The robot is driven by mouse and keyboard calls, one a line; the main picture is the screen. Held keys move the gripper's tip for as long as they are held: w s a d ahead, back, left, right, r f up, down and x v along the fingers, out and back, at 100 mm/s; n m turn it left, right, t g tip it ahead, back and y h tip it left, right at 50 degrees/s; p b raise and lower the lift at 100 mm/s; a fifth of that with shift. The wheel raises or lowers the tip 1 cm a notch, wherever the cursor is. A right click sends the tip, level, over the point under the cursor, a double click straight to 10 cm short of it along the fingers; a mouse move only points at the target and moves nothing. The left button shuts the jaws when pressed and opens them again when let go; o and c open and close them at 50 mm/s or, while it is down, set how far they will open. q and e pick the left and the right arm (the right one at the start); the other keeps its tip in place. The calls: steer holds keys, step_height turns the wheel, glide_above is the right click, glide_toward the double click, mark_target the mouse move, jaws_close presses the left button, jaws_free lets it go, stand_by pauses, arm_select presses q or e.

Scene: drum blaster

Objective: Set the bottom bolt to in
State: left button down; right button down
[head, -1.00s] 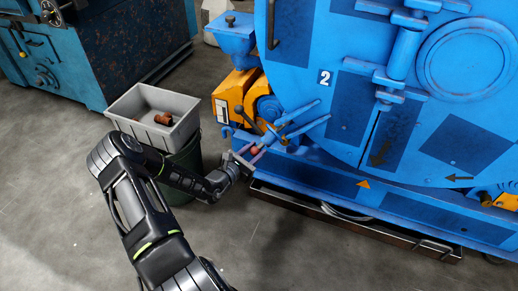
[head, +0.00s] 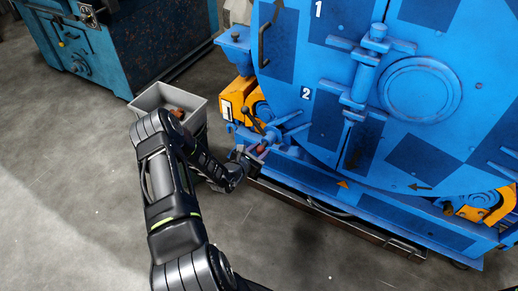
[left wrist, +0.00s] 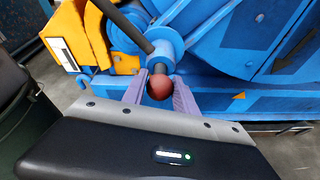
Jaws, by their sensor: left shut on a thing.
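The bottom bolt (left wrist: 159,68) shows in the left wrist view as a short dark pin with a round red knob (left wrist: 160,87) at its near end. It comes out of a blue collar at the lower left of the blue drum machine. My left gripper (left wrist: 158,90) has its two purple fingers on either side of the red knob, shut on it. In the head view my left gripper (head: 250,158) is at the machine's lower left corner, with the red knob (head: 262,149) small between the fingers. How far the pin sits in its collar is hard to tell. My right gripper is out of view.
A dark lever (left wrist: 125,25) slants just above the knob. A yellow bearing block (head: 237,95) stands behind it. A grey bin (head: 150,98) holding brown pieces is left of the machine. Open floor lies in front. The drum (head: 400,60) carries numbers 1 and 2.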

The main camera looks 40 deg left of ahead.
arm_select(q)
steer(key=shift+w+d+r, duration=0.35)
steer(key=shift+d, duration=0.25)
steer(key=c, duration=1)
jaws_free()
steer(key=shift+a+f, duration=0.1)
steer(key=shift+s+r, duration=0.2)
steer(key=shift+s, duration=0.35)
steer(key=p+v, duration=0.1)
steer(key=v, duration=0.5)
steer(key=shift+s+p, duration=0.3)
